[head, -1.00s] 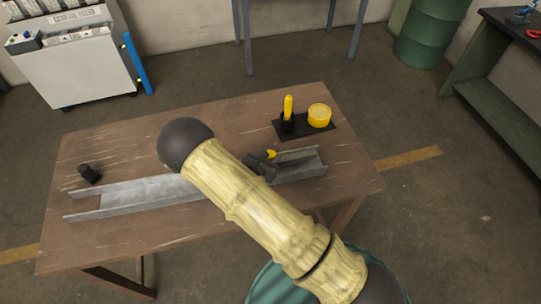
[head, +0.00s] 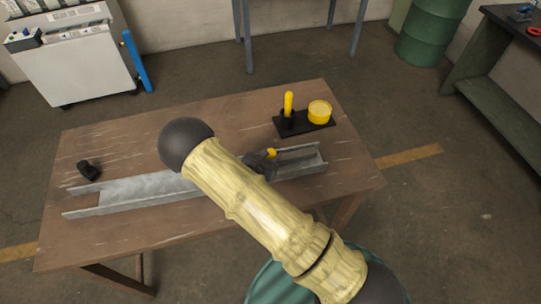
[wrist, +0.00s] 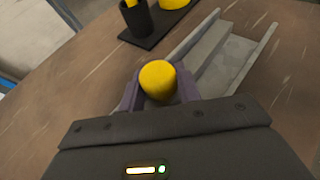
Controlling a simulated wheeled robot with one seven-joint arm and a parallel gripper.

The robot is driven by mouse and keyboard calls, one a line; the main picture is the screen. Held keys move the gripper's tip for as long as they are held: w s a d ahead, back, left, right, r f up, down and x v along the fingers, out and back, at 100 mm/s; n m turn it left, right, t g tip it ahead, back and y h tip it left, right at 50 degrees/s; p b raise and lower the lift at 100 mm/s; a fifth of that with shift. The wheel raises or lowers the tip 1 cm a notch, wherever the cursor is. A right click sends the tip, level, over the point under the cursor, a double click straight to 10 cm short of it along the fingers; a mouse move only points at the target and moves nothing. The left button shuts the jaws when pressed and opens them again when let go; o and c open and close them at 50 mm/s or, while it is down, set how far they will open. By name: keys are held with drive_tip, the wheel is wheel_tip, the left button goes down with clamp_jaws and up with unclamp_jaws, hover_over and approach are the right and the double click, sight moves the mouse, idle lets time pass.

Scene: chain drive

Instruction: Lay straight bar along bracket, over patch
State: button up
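A long grey channel-shaped bracket (head: 150,193) lies across the table; my arm hides its middle. It also shows in the wrist view (wrist: 237,65). My gripper (head: 262,164) is low over the bracket's right part. In the wrist view its purple fingers (wrist: 160,90) stand on both sides of a yellow round knob (wrist: 158,78) and look shut on it. A grey straight bar (wrist: 208,52) runs from near the gripper along the inside of the bracket; it also shows in the head view (head: 296,153). Whether the knob belongs to the bar is hidden. I cannot make out the patch.
A black tray (head: 301,128) with a yellow stick (head: 288,103) in a black cup and a yellow tin (head: 319,110) stands behind the bracket. A small black part (head: 90,169) lies at the left. The front of the wooden table (head: 120,245) is bare.

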drive_tip(key=o, duration=0.4)
drive_tip(key=shift+s+f, duration=0.1)
drive_tip(key=shift+f, duration=0.05)
drive_tip(key=shift+o, duration=0.2)
drive_tip(key=shift+r+p, duration=0.75)
drive_tip(key=shift+r, duration=0.05)
drive_tip(key=b+v, duration=0.4)
drive_tip(key=v, duration=0.7)
drive_tip(key=shift+s+a+b, duration=0.15)
drive_tip(key=shift+s+b, duration=0.15)
drive_tip(key=shift+s, duration=0.05)
